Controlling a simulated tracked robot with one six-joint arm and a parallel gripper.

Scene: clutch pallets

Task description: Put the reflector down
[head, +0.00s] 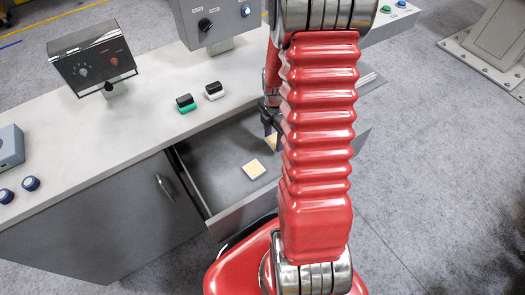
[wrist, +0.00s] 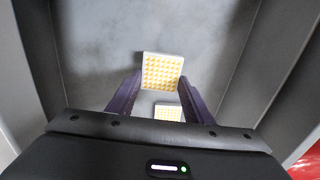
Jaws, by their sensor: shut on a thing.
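My gripper (wrist: 160,76) is shut on a reflector (wrist: 162,68), a small square plate with a white edge and a yellow-and-white dotted face. The reflector sits between the dark purple fingertips. In the head view my gripper (head: 268,128) is inside the open drawer area, and the held reflector (head: 271,141) is partly hidden by my arm. A second, similar square plate (head: 253,170) lies flat on the grey drawer floor. It also shows in the wrist view (wrist: 168,111), partly covered by my gripper body. I cannot tell how far the held reflector is above the floor.
The open grey drawer (head: 212,190) has raised walls around my gripper; its floor is otherwise bare where visible. A door handle (head: 164,187) sticks out at the left.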

